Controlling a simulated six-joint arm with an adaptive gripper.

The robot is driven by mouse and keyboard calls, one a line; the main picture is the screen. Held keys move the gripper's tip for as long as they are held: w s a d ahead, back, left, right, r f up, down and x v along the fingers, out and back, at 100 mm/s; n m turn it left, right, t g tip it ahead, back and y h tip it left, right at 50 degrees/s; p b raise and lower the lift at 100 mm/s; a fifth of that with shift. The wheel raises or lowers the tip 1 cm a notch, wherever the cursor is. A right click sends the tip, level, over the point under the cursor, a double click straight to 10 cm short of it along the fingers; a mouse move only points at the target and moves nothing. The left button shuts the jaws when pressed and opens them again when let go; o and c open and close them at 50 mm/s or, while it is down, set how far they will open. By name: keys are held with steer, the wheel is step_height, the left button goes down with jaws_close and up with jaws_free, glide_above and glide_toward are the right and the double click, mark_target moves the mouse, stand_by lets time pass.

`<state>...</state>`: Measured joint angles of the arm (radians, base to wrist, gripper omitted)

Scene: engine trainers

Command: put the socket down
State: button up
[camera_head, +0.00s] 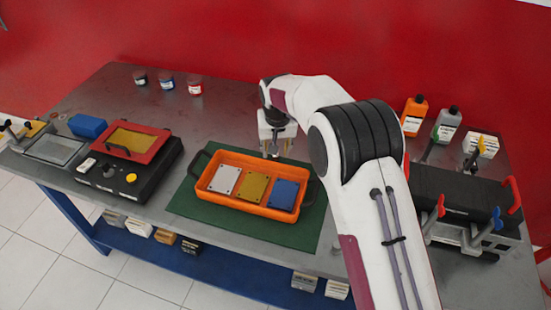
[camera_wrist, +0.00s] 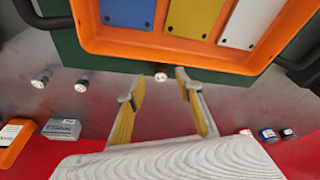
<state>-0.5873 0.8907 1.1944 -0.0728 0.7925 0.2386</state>
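A small metal socket (camera_wrist: 161,76) stands on the grey table by the rim of the orange tray (camera_wrist: 140,47) in the wrist view. My gripper (camera_wrist: 160,76) is open, with a fingertip on either side of the socket and a visible gap on both sides. Two more sockets, one (camera_wrist: 82,84) and another (camera_wrist: 41,80), stand on the table to the left in that view. In the head view my gripper (camera_head: 275,150) points down just behind the tray (camera_head: 252,207); the socket cannot be made out clearly there.
The tray, on a green mat (camera_head: 200,208), holds white, yellow and blue plates. A black device with a red frame (camera_head: 130,150) stands left. Three jars (camera_head: 167,82) stand at the back. Bottles (camera_head: 447,124) and a black clamped unit (camera_head: 450,200) are right of my arm.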

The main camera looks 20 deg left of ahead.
mark_target(276, 158)
steer(key=shift+w+a+f, duration=0.15)
steer(key=shift+w+f, duration=0.35)
steer(key=shift+f, duration=0.05)
steer(key=shift+x, duration=1.1)
steer(key=shift+c, duration=0.4)
jaws_close()
